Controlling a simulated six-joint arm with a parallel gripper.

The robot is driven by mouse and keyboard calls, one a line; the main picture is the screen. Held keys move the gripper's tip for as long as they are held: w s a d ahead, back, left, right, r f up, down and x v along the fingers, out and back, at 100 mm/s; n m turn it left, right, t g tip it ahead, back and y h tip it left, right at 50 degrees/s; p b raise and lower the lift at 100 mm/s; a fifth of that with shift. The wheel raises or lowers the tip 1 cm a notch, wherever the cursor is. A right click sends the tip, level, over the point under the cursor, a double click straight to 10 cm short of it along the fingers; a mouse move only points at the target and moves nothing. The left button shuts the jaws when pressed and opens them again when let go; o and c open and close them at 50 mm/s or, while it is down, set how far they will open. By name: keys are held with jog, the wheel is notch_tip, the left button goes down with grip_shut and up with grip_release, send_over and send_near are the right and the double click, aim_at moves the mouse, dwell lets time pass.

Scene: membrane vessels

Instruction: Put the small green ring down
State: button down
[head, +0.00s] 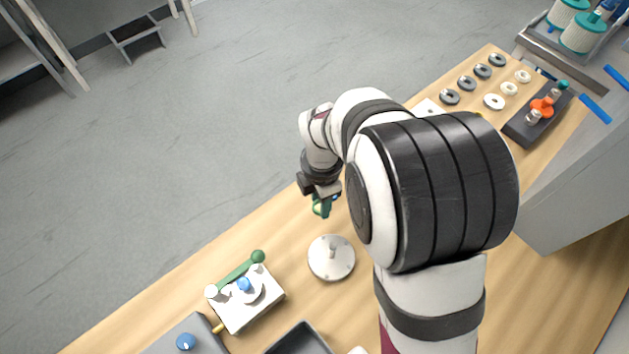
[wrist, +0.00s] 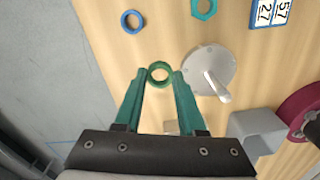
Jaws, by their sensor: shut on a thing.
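The small green ring (wrist: 159,73) is held between the two green fingertips of my gripper (wrist: 158,78) in the wrist view. My gripper is shut on the ring's sides, and the ring's hole faces the camera. In the head view my gripper (head: 321,207) is small and partly hidden by its own wrist, near the table's far edge. The ring cannot be told apart clearly from the fingers there. The ring appears held above the wooden table (head: 185,270); the exact height cannot be told.
A round grey-white disc (head: 331,259) with an upright peg stands near my gripper; it also shows in the wrist view (wrist: 200,58). A blue ring (wrist: 133,21) and a teal ring (wrist: 204,8) lie on the table. A white block with a green lever (head: 238,271) stands at lower left.

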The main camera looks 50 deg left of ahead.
aim_at(302, 217)
jog(key=s+a+f, duration=0.2)
jog(key=a, duration=0.1)
jog(key=shift+s+f, duration=0.1)
jog(key=shift+s+a+f, duration=0.1)
jog(key=shift+f, duration=1)
jog(key=shift+a+f, duration=0.1)
jog(key=shift+f, duration=0.95)
jog(key=shift+f, duration=0.1)
